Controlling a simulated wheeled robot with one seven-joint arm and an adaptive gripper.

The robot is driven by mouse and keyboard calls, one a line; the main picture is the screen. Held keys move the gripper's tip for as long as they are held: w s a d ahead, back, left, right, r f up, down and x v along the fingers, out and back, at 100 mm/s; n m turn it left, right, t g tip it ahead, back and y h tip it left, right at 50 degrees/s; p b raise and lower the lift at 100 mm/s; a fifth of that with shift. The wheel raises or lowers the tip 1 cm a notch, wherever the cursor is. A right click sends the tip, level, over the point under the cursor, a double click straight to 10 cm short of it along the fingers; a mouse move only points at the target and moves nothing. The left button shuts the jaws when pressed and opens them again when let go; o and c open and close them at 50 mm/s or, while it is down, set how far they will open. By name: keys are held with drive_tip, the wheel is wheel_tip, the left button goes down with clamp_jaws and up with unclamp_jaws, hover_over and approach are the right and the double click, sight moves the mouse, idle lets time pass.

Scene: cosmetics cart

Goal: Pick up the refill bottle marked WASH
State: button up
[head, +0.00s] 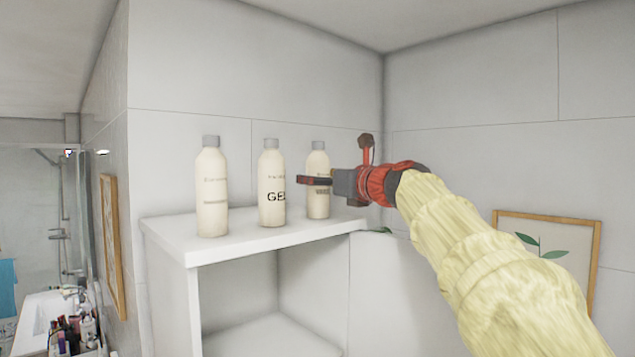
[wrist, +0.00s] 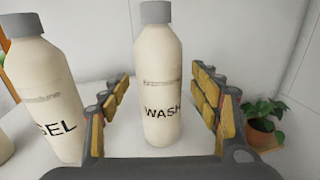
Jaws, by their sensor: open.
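The WASH bottle (wrist: 161,80) is cream with a grey cap and stands upright on the white shelf top. In the wrist view it stands between the two open fingers of my gripper (wrist: 160,112), with a gap on each side. In the head view the WASH bottle (head: 317,165) is the rightmost of three bottles. My gripper (head: 318,181) reaches it from the right and hides part of its middle. The GEL bottle (wrist: 42,95) stands upright just left of the left finger; it is also the middle bottle in the head view (head: 272,180).
A third cream bottle (head: 212,190) stands at the left of the shelf top (head: 240,240); its large marking is not readable. A potted plant (wrist: 262,125) is right of my right finger. Walls close in behind and to the right. A framed picture (head: 545,240) hangs at right.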

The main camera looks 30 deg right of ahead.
drive_tip(key=shift+w+a+r, duration=0.1)
drive_tip(key=shift+w, duration=0.7)
drive_tip(key=c, duration=1.5)
